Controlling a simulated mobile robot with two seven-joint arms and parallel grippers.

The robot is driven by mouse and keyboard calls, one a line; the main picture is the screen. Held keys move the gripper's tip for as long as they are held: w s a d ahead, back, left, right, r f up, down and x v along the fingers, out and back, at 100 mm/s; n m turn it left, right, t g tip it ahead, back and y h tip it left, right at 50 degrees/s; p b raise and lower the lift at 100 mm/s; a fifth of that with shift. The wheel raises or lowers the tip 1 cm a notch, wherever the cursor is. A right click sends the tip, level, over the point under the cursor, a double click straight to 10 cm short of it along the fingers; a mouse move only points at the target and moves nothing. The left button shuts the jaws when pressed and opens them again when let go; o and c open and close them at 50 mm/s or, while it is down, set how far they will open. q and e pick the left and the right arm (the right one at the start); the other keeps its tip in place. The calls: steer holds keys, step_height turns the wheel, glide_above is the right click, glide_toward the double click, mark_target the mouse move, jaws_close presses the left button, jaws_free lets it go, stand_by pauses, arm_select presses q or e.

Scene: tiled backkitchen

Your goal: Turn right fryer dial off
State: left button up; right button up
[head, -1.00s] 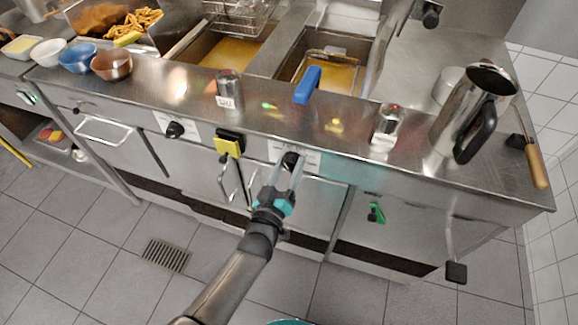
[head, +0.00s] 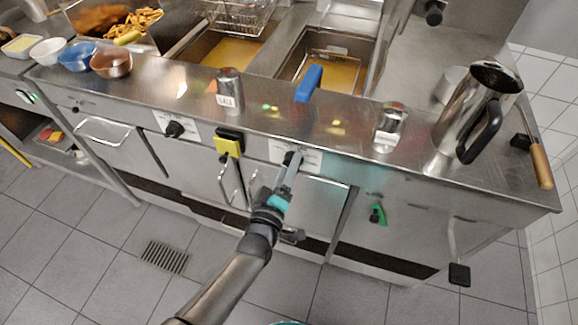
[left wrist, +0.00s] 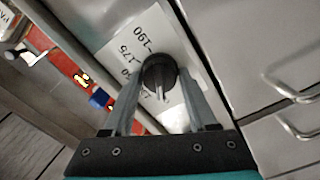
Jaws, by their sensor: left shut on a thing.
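The right fryer dial (head: 291,159) is a black knob on a white plate with dark markings, on the front panel below the right fryer. In the left wrist view the dial (left wrist: 159,76) sits between the two fingers, and the numbers 190 and 175 show on its plate (left wrist: 143,50). My left gripper (head: 292,166) is shut on the dial, its fingers on either side of the knob. The left fryer dial (head: 174,130) is a black knob farther left on the same panel. My right gripper is not in view.
A yellow and black item (head: 229,144) hangs on the panel left of the dial. A salt shaker (head: 229,92), another shaker (head: 390,127) and a metal jug (head: 473,112) stand on the counter above. Tiled floor in front is clear.

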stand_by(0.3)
arm_select(q)
steer(key=o, duration=1.4)
steer(key=shift+c, duration=0.2)
steer(key=p+v, duration=0.2)
steer(key=v, duration=1.3)
steer(key=shift+s+a, duration=0.1)
